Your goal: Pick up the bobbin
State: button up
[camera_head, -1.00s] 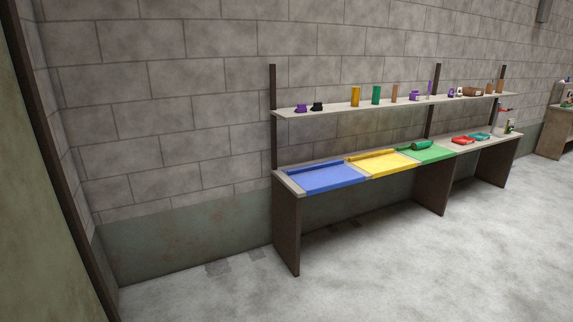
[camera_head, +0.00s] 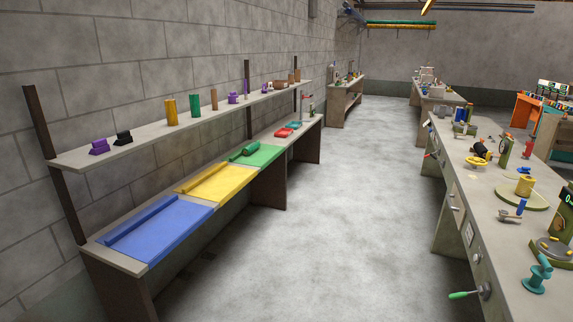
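I cannot tell for sure which thing is the bobbin. A yellow spool-like cylinder (camera_head: 524,186) stands on a round base on the right-hand workbench (camera_head: 480,203). A teal flanged piece (camera_head: 537,274) stands at that bench's near end. Upright yellow (camera_head: 171,111), green (camera_head: 195,104) and brown (camera_head: 214,99) cylinders stand on the wall shelf (camera_head: 140,142) at left. My gripper is not in view.
A long bench under the shelf carries blue (camera_head: 165,230), yellow (camera_head: 220,186) and green (camera_head: 262,157) felt sheets. A green-handled crank (camera_head: 465,295) sticks out from the right bench. The concrete aisle (camera_head: 340,200) between the benches is clear. More benches stand farther back.

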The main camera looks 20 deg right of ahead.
aim_at(532, 285)
jog(key=i+l+z, duration=0.15)
jog(key=i+z, duration=0.25)
jog(key=i+l+z, duration=0.1)
jog(key=i+z, duration=0.25)
jog(key=i+j+z, duration=0.1)
jog(key=i+z, duration=0.55)
jog(key=i, duration=0.45)
jog(key=i+j+z, duration=0.25)
jog(key=i, duration=0.45)
jog(key=i+l+z, duration=0.2)
jog(key=i+z, duration=0.25)
jog(key=i+l+z, duration=0.1)
jog(key=i+z, duration=0.2)
jog(key=z, duration=0.15)
jog(key=i+j+z, duration=0.1)
jog(key=i+z, duration=0.3)
